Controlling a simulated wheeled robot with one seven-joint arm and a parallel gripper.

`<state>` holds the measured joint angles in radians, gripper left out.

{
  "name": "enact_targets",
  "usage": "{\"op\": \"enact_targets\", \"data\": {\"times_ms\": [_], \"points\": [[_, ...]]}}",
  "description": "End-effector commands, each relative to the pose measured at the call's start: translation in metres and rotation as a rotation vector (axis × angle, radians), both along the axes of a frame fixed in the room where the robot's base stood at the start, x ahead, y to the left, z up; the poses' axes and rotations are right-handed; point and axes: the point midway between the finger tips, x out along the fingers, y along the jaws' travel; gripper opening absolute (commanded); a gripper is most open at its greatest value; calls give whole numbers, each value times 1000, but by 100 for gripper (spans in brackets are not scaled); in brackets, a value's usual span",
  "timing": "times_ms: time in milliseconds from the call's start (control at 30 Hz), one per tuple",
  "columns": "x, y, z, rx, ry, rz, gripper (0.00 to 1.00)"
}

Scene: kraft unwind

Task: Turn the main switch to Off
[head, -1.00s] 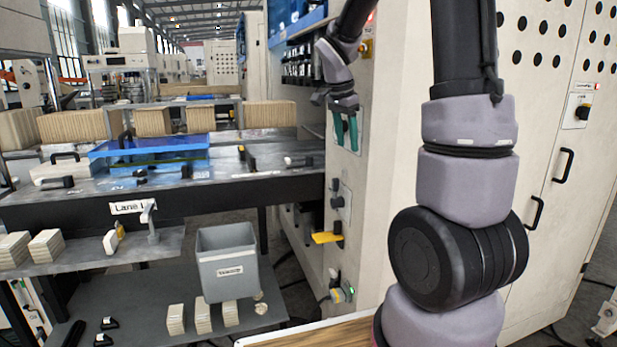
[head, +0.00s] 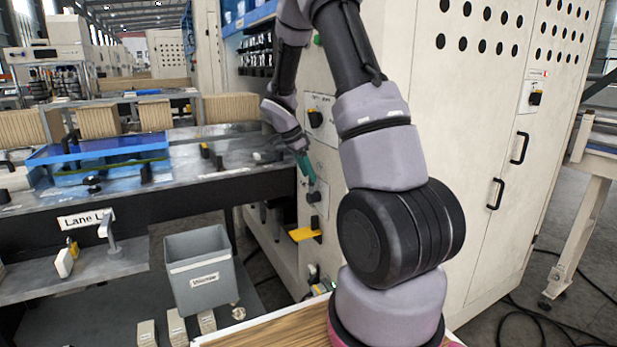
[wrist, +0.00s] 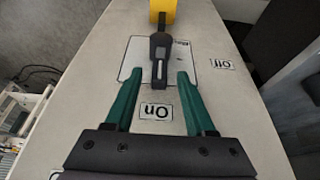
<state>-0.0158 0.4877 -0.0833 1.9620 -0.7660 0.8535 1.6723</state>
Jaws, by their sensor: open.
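A black switch handle (wrist: 160,62) sits on a light plate on the cream cabinet face. Its pale-striped end points toward the "On" label (wrist: 157,111), which shows upside down in the wrist view. The "Off" label (wrist: 222,64) is to the right of the plate. My gripper (wrist: 157,76) is open, with a green finger on each side of the handle's near end. I cannot tell whether the fingers touch it. In the head view, my gripper (head: 309,180) is at the cabinet side, by a small black switch (head: 314,196).
A yellow handle (head: 304,234) sticks out below the switch; it also shows in the wrist view (wrist: 162,11). Another black knob (head: 316,118) is above. A rotary switch (head: 535,98) is on the right cabinet front. A grey bin (head: 200,270) stands at lower left.

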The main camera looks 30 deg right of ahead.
Motion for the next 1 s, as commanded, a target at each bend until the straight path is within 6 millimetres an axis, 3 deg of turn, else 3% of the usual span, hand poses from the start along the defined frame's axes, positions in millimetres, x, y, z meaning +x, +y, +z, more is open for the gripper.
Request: {"op": "enact_targets", "data": {"times_ms": [167,467,500,633,1000], "points": [[0,-6,-15,0,0,1,55],[0,-7,-17,1,-1,2,55],[0,-7,-17,1,-1,3,47],[0,-7,-17,1,0,2,0],[0,-6,-16,1,-1,1,0]]}}
